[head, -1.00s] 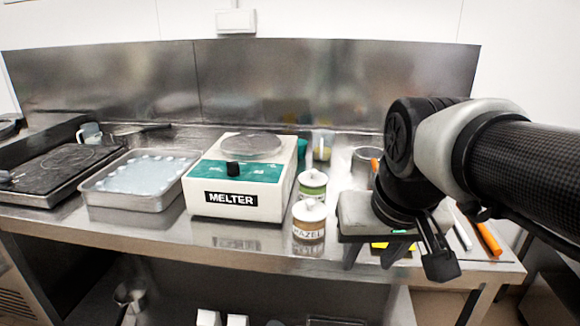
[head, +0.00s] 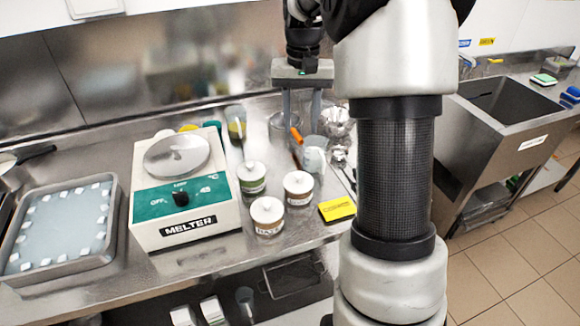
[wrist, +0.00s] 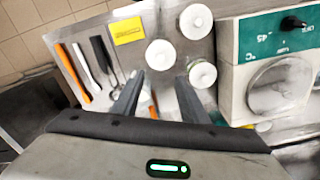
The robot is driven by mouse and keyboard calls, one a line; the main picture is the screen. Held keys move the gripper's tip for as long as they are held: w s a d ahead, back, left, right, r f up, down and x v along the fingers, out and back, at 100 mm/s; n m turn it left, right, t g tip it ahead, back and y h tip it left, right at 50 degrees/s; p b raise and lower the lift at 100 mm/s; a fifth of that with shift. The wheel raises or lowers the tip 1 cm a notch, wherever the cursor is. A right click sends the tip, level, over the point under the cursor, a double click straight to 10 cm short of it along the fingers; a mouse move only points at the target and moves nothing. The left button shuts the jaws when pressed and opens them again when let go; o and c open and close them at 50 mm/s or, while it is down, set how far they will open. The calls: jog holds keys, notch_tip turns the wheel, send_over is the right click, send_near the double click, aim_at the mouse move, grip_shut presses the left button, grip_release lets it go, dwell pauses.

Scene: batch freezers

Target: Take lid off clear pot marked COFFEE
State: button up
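Three small clear pots with white lids stand together on the steel bench. The front one (head: 267,217) reads HAZEL; the left one (head: 252,178) has a green band. The right one (head: 298,188) has a brownish band whose text I cannot read, and I see no COFFEE marking clearly. All three lids are on. My gripper (head: 301,126) is open and empty, fingers down, behind the pots. In the wrist view, my gripper (wrist: 160,77) has the right pot's lid (wrist: 160,55) just beyond its fingertips, apart from them. The green-banded pot's lid (wrist: 202,73) is beside the right finger.
The white and green melter (head: 180,190) stands left of the pots, with a metal tray (head: 20,245) further left. Behind are a steel container (head: 283,127) and a cup (head: 314,160). A sink (head: 510,110) is at the right.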

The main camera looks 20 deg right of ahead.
send_over(299, 174)
jog(key=f, duration=1)
jog(key=shift+s+f, duration=0.2)
jog(key=shift+s, duration=0.15)
jog(key=shift+w+a+f, duration=0.1)
jog(key=shift+w+f, duration=0.05)
jog(key=shift+f, duration=1.5)
jog(key=shift+w+f, duration=0.15)
jog(key=shift+f, duration=1.45)
grip_shut()
